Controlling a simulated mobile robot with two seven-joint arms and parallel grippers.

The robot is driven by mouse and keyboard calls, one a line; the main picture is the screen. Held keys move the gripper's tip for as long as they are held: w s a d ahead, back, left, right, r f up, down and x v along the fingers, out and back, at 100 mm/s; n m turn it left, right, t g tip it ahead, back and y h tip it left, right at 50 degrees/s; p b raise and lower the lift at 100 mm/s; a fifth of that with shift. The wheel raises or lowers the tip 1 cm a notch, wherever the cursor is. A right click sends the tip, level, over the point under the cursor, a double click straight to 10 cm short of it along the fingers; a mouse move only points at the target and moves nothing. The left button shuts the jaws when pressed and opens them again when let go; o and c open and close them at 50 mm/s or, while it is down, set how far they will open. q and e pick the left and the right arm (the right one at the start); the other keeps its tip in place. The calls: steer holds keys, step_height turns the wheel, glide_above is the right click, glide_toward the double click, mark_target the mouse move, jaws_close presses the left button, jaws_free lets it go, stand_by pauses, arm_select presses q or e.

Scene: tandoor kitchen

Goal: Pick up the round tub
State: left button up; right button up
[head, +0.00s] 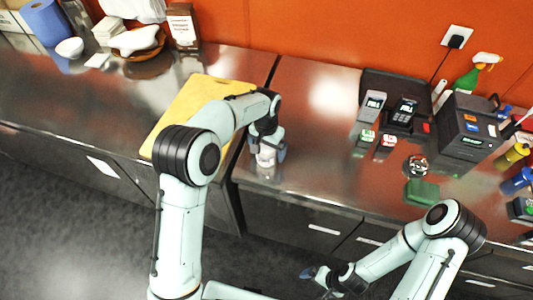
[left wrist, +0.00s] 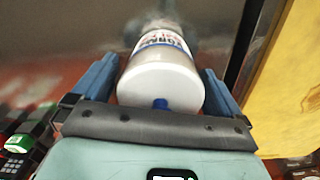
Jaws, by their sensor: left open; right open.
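The round tub (left wrist: 160,82) is white with a blue and red printed label; the label's full text is not readable. In the head view the tub (head: 265,159) stands on the steel counter near its front edge, partly hidden by my left gripper (head: 267,146). In the left wrist view the open fingers of my left gripper (left wrist: 160,88) lie on both sides of the tub, with a gap at least on the right side. My right gripper (head: 318,277) is open and empty, low in front of the counter, well apart from the tub.
A yellow board (head: 185,108) lies left of the tub, beside the counter seam. Card readers (head: 403,111), a green block (head: 422,192) and a dark cash machine (head: 468,128) stand to the right. The counter between tub and card readers is mostly clear.

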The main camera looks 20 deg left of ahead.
arm_select(q)
steer(key=shift+c, duration=0.3)
steer(key=shift+r, duration=0.1)
steer(key=c, duration=1.1)
